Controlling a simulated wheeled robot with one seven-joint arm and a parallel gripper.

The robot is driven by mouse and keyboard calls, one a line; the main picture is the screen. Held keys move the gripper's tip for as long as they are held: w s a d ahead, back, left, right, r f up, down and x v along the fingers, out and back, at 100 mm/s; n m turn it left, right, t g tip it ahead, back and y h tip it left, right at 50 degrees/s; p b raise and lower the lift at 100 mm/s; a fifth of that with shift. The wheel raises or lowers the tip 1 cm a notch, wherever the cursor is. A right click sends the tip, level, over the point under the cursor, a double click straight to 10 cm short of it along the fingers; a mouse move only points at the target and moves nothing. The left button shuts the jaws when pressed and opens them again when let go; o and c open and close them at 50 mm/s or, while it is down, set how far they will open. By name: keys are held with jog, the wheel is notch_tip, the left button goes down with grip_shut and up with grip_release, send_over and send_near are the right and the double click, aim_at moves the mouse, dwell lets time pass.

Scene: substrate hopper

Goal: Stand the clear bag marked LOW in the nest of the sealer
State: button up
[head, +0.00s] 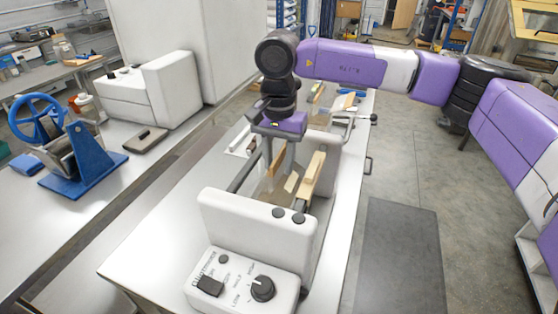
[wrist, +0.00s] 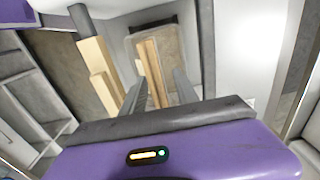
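My gripper (head: 269,163) points down over the sealer (head: 255,228), between its white end housings. A clear bag (head: 268,190) with brown contents and a tan top strip (head: 277,158) is below and beside the fingers. In the wrist view, the tan strip (wrist: 152,72) lies between my two grey fingers (wrist: 160,88), with the bag's brown contents (wrist: 188,50) beyond. I cannot tell whether the fingers touch the strip. No LOW mark is readable on the bag. The nest and the bag's lower edge are hidden.
Tan blocks (head: 313,176) stand on the sealer's right side, close to the fingers; they also show in the wrist view (wrist: 99,75). The sealer's control box (head: 243,282) has a black knob. More tan-topped items (head: 316,93) lie behind.

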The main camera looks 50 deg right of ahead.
jog(key=shift+f, duration=0.1)
jog(key=shift+r+b, duration=0.85)
jog(key=shift+r, duration=3.15)
